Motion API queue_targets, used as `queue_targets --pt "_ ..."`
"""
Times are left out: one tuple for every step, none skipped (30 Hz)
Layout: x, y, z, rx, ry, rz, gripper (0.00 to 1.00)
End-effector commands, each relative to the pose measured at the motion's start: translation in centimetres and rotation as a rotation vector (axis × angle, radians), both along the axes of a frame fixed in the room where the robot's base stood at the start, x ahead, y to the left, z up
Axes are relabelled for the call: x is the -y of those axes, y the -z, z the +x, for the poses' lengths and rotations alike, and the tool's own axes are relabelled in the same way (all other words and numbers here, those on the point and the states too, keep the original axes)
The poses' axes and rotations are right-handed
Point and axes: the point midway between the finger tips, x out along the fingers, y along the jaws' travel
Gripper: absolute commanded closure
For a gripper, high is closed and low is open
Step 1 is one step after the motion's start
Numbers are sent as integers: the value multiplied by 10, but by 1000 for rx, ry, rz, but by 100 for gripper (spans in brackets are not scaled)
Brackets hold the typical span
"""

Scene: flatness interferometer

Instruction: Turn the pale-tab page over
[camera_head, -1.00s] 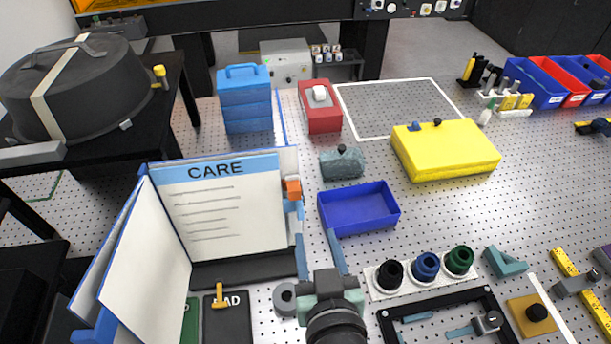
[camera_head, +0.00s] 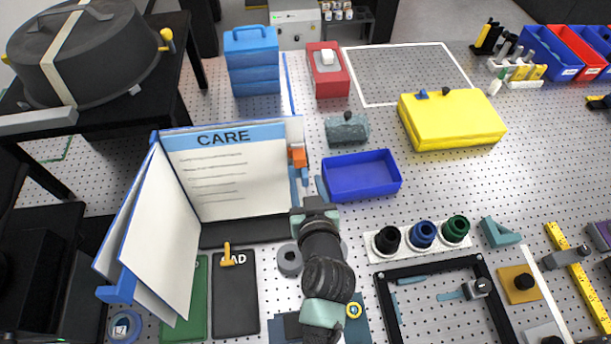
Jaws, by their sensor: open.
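An open flip book with blue binding stands at the left. Its CARE page (camera_head: 240,177), with a blue header, faces me. Blank white pages (camera_head: 163,245) fan out to its left. An orange tab (camera_head: 297,157) sticks out at the CARE page's right edge, with a pale bluish tab (camera_head: 293,174) just below it. My gripper (camera_head: 313,178) is open, its fingers upright beside these tabs, at the page's right edge. I cannot tell whether a finger touches the tab or page. My wrist hides part of the board below.
A blue tray (camera_head: 362,176) stands close to the right of my gripper. A grey ring (camera_head: 289,259), black plate (camera_head: 236,295) and green plate (camera_head: 186,310) lie in front of the book. A rack with dark knobs (camera_head: 422,236) stands at the right.

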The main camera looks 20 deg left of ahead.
Motion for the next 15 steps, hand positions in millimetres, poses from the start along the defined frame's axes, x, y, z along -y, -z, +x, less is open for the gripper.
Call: queue_targets --pt "-2 1 4 -1 -1 1 52" --pt "-3 1 6 0 -1 2 52" --pt "-4 3 9 0 -1 2 52" --pt "-5 3 10 0 -1 2 52" --pt "-5 4 11 -1 -1 1 52" --pt "-6 5 12 -1 -1 1 52" --pt "-6 6 12 -1 -1 1 52" --pt "-6 6 13 -1 -1 1 52" --pt "-6 6 13 -1 -1 1 52" --pt "-6 6 14 0 -1 0 52" --pt "-6 6 14 0 0 0 52" --pt "-6 6 14 0 0 0 52" --pt "-6 6 14 1 0 0 52" --pt "-6 6 14 0 0 0 52" --pt "-6 6 13 0 0 0 52"
